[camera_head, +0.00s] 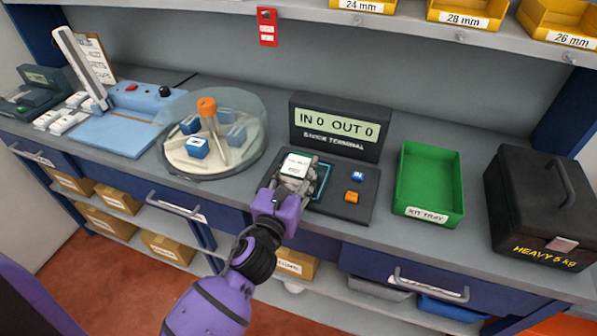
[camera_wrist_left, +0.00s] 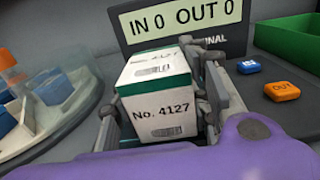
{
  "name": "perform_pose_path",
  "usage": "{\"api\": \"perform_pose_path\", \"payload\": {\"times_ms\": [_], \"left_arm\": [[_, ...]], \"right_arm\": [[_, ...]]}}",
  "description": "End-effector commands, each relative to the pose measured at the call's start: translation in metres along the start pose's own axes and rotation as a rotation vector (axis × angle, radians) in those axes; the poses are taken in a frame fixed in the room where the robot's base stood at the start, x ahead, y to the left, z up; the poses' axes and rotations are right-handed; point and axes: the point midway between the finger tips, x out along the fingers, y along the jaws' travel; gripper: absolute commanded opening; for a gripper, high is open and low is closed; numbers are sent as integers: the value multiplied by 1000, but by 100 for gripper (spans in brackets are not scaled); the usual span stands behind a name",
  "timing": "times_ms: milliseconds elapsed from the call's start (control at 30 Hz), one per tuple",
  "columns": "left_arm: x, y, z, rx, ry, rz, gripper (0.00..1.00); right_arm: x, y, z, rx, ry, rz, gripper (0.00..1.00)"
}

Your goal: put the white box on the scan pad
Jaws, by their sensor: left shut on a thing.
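The white box (camera_head: 297,164) has a green band and a label reading "No. 4127", clear in the left wrist view (camera_wrist_left: 160,112). My left gripper (camera_head: 291,182) is shut on it, with one finger on each side. The box is upright at the left part of the scan pad (camera_head: 325,178), a dark plate with a teal outlined square. The gripper hides part of that square. I cannot tell whether the box's underside touches the pad. My right gripper is not in view.
A stock terminal (camera_head: 335,128) reading "IN 0 OUT 0" stands behind the pad. A blue IN button (camera_head: 357,175) and an orange OUT button (camera_head: 352,197) lie to the right. A domed carousel (camera_head: 254,135) is left; an empty green kit tray (camera_head: 427,185) and black heavy case (camera_head: 540,205) are right.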

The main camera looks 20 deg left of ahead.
Motion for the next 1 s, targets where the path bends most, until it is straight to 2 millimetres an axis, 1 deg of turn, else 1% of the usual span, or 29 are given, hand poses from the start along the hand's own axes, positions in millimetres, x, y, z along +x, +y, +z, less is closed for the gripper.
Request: {"api": "perform_pose_path", "payload": {"times_ms": [267, 400, 433, 500, 567, 833, 933, 1000], "left_arm": [[0, 0, 1, 0, -6, -1, 5], [0, 0, -4, 0, -4, -1, 5], [0, 0, -4, 0, -3, 0, 46], [0, 0, -3, 0, -3, 0, 55], [0, 0, -3, 0, -4, 0, 62], [0, 0, -3, 0, -4, 0, 62], [0, 0, 2, 0, -6, 0, 62], [-7, 0, -1, 1, -1, 0, 62]], "right_arm": [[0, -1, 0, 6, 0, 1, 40], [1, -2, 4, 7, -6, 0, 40], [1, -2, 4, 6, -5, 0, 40], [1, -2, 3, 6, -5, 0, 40], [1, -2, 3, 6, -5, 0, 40], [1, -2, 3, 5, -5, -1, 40], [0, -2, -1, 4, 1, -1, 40], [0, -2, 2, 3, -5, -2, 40]]}}
